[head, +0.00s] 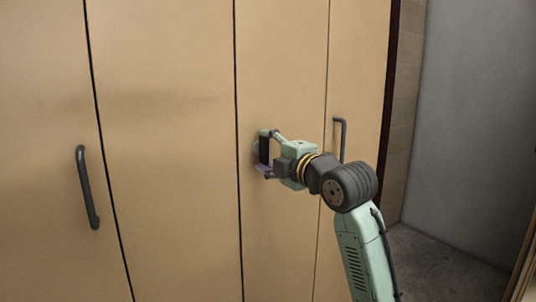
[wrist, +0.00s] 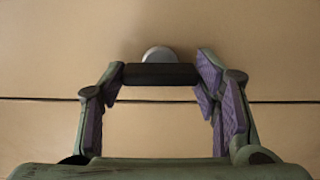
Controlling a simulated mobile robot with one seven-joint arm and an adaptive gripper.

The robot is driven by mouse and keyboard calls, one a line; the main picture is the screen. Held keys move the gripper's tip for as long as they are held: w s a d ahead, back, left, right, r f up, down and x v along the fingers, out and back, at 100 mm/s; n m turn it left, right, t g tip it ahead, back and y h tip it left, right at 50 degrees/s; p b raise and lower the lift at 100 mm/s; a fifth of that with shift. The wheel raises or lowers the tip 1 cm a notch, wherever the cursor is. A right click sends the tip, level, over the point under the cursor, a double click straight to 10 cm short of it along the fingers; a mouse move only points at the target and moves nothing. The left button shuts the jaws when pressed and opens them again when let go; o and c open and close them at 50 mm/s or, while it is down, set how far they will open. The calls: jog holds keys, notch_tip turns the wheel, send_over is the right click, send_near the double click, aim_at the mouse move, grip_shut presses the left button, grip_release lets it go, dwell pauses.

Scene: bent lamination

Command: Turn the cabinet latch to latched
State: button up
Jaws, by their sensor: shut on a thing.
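The cabinet latch is a short black bar (head: 264,151) on a round grey base, set on a tan cabinet door near its left seam. In the head view the bar stands upright. In the wrist view the latch bar (wrist: 160,74) lies across the picture, with the pale round base behind it. My gripper (head: 265,152) is shut on the bar, with one finger at its upper end and one at its lower end. The purple pads of my gripper (wrist: 160,80) show at both ends of the bar in the wrist view.
The tan cabinet doors (head: 165,150) fill most of the head view. A long dark handle (head: 87,188) is on the left door, and another dark handle (head: 340,138) stands just right of my wrist. A grey wall (head: 475,120) and open floor (head: 440,265) lie at the right.

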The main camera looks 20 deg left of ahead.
dwell(0.3)
jog(key=o, duration=1.1)
jog(key=shift+o, duration=0.2)
jog(key=v, duration=1.2)
